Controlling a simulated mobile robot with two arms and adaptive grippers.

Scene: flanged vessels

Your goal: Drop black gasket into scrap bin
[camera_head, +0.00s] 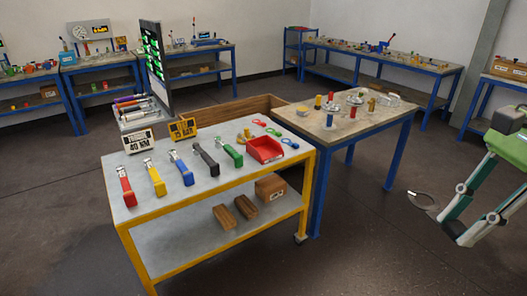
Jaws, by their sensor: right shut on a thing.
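My right gripper (440,213) comes in from the right on a green and grey arm. It is shut on a thin dark ring, the black gasket (432,207), at its tip. The gasket is held over open floor, to the right of the wooden table and apart from it. My left gripper is not in view. No container is clearly marked as the scrap bin. A red open bin (265,149) stands at the right end of the yellow-framed cart, and a wooden-walled box (225,107) shows behind the cart.
The yellow cart (135,205) carries a row of coloured-handled tools and two display signs. The blue-legged table (375,122) holds flanged vessels and small coloured parts. Benches line the back walls. Floor between the table and my right arm is clear.

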